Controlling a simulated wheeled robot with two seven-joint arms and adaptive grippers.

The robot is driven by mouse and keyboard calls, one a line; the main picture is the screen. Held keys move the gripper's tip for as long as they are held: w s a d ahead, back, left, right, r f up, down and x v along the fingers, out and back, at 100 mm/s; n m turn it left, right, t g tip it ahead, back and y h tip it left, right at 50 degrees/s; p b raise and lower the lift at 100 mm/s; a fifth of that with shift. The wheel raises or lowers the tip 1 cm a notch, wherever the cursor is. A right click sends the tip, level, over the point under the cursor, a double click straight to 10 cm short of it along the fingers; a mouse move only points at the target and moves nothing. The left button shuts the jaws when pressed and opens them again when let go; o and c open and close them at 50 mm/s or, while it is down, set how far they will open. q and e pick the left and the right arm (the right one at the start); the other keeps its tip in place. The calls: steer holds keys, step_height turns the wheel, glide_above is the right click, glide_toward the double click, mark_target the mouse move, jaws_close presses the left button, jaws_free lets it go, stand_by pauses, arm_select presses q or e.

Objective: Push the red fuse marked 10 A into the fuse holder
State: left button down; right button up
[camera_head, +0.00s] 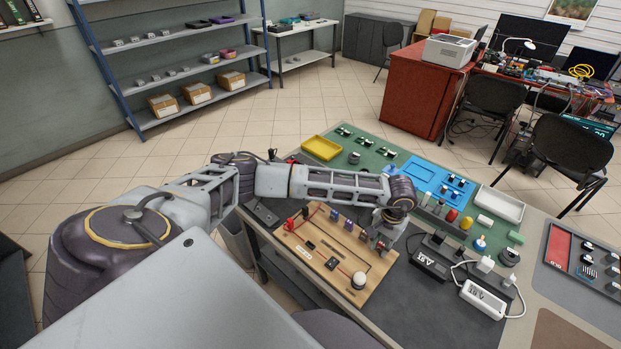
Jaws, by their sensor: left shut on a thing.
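My left arm reaches in from the left over a wooden board (318,267) on the table. My left gripper (381,243) points down at the board's right side and is shut on a small red piece, which looks like the red fuse. Its 10 A mark cannot be read, and the fingers hide most of it. Several small purple and dark parts (348,226) stand in a row on the board, left of the gripper. I cannot make out the fuse holder clearly or tell whether the fuse touches it. My right gripper is not in view.
Red posts (290,224) and a white round knob (358,280) stand on the board. Black (430,262) and white (483,299) power adapters with cables lie to the right. A yellow tray (321,147), blue tray (418,172) and white tray (500,204) are behind.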

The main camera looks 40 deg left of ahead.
mark_target(381, 243)
arm_select(q)
steer(key=shift+r, duration=0.25)
steer(key=shift+r, duration=0.35)
steer(key=shift+r+p, duration=0.6)
steer(key=shift+r, duration=0.25)
steer(key=shift+r+p, duration=0.6)
steer(key=shift+r, duration=0.95)
steer(key=shift+s+a, duration=0.1)
steer(key=shift+a, duration=0.1)
